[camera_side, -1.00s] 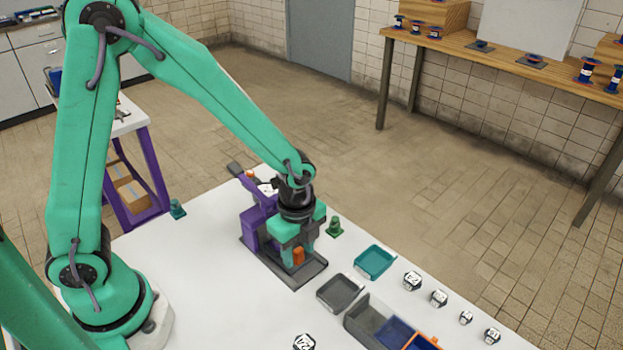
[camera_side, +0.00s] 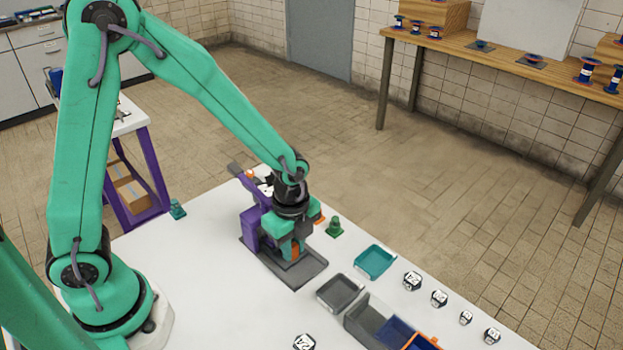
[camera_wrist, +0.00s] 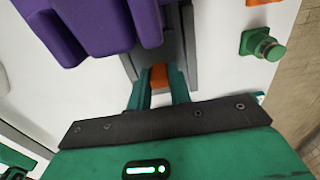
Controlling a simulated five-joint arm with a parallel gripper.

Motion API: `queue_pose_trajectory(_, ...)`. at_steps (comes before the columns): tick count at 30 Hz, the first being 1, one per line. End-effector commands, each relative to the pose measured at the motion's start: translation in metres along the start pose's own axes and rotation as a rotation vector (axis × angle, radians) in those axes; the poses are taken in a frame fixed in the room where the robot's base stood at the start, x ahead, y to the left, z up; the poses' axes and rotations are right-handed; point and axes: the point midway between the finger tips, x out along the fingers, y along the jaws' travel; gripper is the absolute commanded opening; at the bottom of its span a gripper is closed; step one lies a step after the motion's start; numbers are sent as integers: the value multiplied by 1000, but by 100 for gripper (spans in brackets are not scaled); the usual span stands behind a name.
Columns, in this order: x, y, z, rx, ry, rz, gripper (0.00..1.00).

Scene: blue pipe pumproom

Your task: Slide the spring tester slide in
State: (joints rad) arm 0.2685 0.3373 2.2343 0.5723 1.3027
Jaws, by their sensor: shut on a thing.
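The spring tester (camera_side: 252,222) is a purple stand on a dark grey base plate (camera_side: 297,279), near the middle of the white table. It also shows at the top left of the wrist view (camera_wrist: 85,25). The slide's orange grip (camera_wrist: 160,76) sits between the two teal fingers of my gripper (camera_wrist: 160,92), which is shut on it. In the side view my gripper (camera_side: 292,251) is low over the base plate, close in front of the purple stand. The rest of the slide is mostly hidden by my fingers and the stand.
A green button-like piece (camera_side: 335,228) stands right of the tester. A teal tray (camera_side: 375,261), a grey tray (camera_side: 341,293) and a divided bin (camera_side: 372,318) lie to the front right.

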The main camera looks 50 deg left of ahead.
Motion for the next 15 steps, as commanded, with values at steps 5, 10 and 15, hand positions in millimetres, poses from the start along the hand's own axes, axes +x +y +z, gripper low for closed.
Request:
queue_pose_trajectory(5, -1, -1, 23, -5, 1, -5, 0)
queue_pose_trajectory(10, -1, -1, 32, -2, 1, -6, 0)
queue_pose_trajectory(15, -1, -1, 34, -4, 1, -5, 0)
